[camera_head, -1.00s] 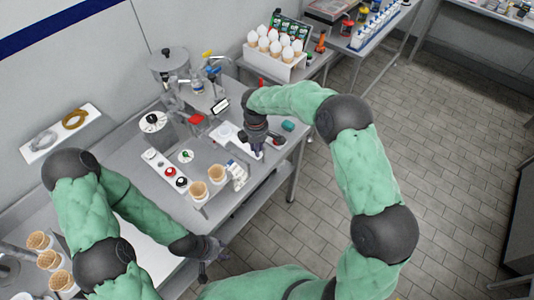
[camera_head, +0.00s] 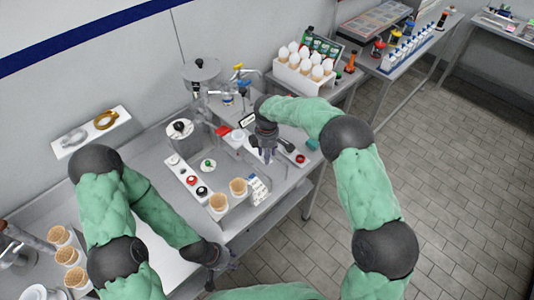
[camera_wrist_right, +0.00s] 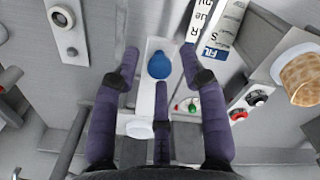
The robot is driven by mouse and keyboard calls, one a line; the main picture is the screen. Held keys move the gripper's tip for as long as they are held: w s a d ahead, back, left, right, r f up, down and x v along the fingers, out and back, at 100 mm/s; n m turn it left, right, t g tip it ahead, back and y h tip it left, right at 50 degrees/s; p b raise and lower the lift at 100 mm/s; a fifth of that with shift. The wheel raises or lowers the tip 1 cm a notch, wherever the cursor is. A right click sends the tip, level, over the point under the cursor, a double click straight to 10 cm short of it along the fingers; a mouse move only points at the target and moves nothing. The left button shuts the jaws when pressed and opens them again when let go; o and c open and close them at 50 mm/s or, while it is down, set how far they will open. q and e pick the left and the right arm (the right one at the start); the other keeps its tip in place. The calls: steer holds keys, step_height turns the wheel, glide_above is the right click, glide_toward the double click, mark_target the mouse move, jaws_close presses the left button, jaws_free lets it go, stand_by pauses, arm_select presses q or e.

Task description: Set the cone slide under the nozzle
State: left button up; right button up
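In the right wrist view a narrow white slide (camera_wrist_right: 150,102) with a round blue knob (camera_wrist_right: 159,65) lies below my right gripper (camera_wrist_right: 160,62). That gripper is open, with its purple fingers spread around the knob. I cannot tell whether they touch it. In the head view my right gripper (camera_head: 268,156) points down over the counter and hides the knob. My left gripper (camera_head: 222,261) hangs near the front edge of the counter, away from the slide; its finger opening is too small to tell. I cannot make out the nozzle for certain among the fittings.
Two cones (camera_head: 238,187) stand in a holder beside a panel with red and black knobs (camera_head: 202,191). A white printed sign or box (camera_head: 258,189) is close to the right gripper. A metal tank (camera_head: 201,69) and taps (camera_head: 238,84) stand behind. An egg crate (camera_head: 302,76) is at the back.

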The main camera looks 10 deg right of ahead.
step_height(320, 180, up, 12)
stand_by(0.8)
